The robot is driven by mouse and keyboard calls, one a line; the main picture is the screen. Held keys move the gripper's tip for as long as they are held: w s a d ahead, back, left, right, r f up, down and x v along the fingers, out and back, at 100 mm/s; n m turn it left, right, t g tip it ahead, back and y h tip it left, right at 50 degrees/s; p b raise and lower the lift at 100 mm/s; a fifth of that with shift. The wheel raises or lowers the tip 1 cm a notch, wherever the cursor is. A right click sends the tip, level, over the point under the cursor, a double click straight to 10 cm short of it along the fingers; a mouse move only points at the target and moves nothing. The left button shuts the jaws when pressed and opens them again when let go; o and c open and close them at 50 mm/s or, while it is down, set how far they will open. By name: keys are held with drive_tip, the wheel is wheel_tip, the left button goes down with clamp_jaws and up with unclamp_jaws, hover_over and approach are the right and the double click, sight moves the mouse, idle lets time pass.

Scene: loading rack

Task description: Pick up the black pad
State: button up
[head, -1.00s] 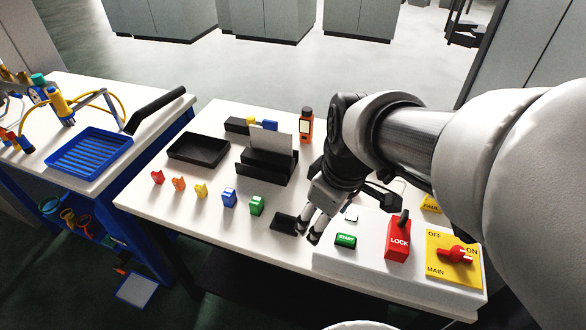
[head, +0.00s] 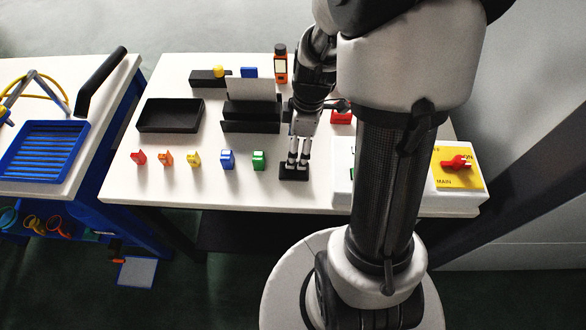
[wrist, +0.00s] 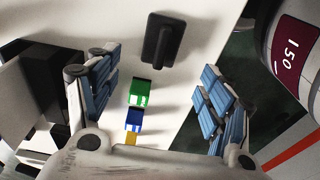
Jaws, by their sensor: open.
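The black pad (head: 294,174) lies on the white table, right of the green block (head: 259,160). In the wrist view the black pad (wrist: 163,42) is a dark rectangle with a raised bar along its middle. My gripper (head: 298,163) points down at the pad in the head view and partly covers it. In the wrist view my gripper (wrist: 158,70) is open, with blue ribbed fingers wide apart and nothing between them touching the pad. I cannot tell the exact height of the fingertips above it.
Red, orange, yellow and blue (head: 228,160) pieces stand in a row left of the green block. A black tray (head: 170,116) and black card holder (head: 250,126) stand behind. A white panel with a red switch (head: 456,162) is at right, partly hidden by my arm.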

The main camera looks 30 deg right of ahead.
drive_tip(key=f, duration=0.3)
drive_tip(key=f+b, duration=0.1)
drive_tip(key=shift+w+a+f, duration=0.15)
drive_tip(key=shift+a+f, duration=0.1)
wheel_tip(320, 180, down, 5)
drive_tip(key=shift+a+f+b, duration=0.1)
drive_tip(key=shift+b, duration=1.05)
drive_tip(key=shift+c, duration=0.5)
drive_tip(key=c, duration=1)
drive_tip(key=shift+c, duration=0.2)
wheel_tip(320, 180, up, 20)
drive_tip(key=p, duration=0.6)
drive_tip(key=shift+p, duration=0.35)
